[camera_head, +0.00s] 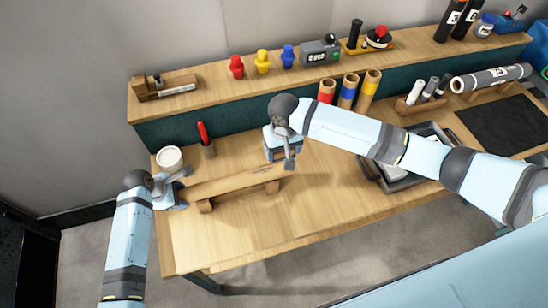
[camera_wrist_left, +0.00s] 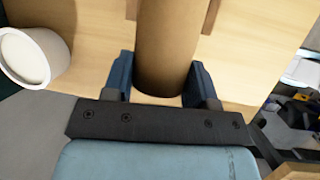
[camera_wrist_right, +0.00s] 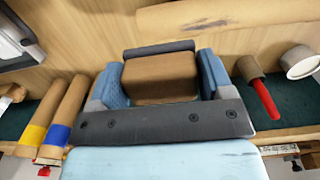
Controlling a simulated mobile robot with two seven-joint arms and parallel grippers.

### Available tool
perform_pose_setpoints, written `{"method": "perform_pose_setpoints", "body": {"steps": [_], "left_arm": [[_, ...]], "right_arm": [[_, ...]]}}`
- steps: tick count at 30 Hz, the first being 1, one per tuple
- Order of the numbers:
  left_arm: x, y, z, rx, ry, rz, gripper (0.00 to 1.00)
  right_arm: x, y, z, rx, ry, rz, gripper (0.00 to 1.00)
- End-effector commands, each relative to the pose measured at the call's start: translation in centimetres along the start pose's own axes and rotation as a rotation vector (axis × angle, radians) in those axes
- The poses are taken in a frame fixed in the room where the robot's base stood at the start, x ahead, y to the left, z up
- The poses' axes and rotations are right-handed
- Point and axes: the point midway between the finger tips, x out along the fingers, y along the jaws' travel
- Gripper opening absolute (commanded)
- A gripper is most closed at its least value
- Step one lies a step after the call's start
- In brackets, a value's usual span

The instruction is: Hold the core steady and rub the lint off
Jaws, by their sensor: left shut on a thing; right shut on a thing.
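The brown cardboard core (camera_head: 232,184) lies level on a low wooden cradle (camera_head: 205,206) at the table's front left. My left gripper (camera_head: 180,190) is shut around the core's left end; in the left wrist view the core (camera_wrist_left: 166,50) sits between both fingers. My right gripper (camera_wrist_right: 160,75) is shut on a brown block (camera_wrist_right: 160,77) with a dark grey pad along its far edge. In the right wrist view the block is apart from the core (camera_wrist_right: 235,14), which carries a dark lint streak (camera_wrist_right: 192,20). In the head view the right arm partly hides the block.
A white cup (camera_head: 169,157) and a holder with a red-handled tool (camera_head: 204,135) stand behind the core. Several banded tubes (camera_head: 347,92) stand by the shelf. A grey tray (camera_head: 400,172) lies to the right under my right arm. The table front is clear.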

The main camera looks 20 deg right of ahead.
Motion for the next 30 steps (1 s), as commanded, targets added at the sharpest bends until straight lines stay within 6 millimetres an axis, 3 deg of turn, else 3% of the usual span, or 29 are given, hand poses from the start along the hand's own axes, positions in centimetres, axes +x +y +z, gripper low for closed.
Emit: {"method": "perform_pose_setpoints", "body": {"steps": [5,12,15,22,30], "left_arm": [[0.0,0.0,0.0,0.000,0.000,0.000,0.27],[0.0,0.0,0.0,0.000,0.000,0.000,0.27],[0.0,0.0,0.0,0.000,0.001,0.000,0.27],[0.0,0.0,0.0,0.000,0.000,0.000,0.27],[0.0,0.0,0.0,0.000,0.000,0.000,0.27]], "right_arm": [[-0.2,-1.7,-0.1,-0.003,0.001,-0.003,0.55],[-1.3,-8.4,-0.1,-0.004,0.001,-0.005,0.55],[-1.7,-10.4,0.0,-0.003,0.000,-0.003,0.55],[-1.5,-11.7,0.0,0.001,-0.001,0.001,0.55],[0.6,-11.6,0.1,0.001,-0.001,0.002,0.55]]}}
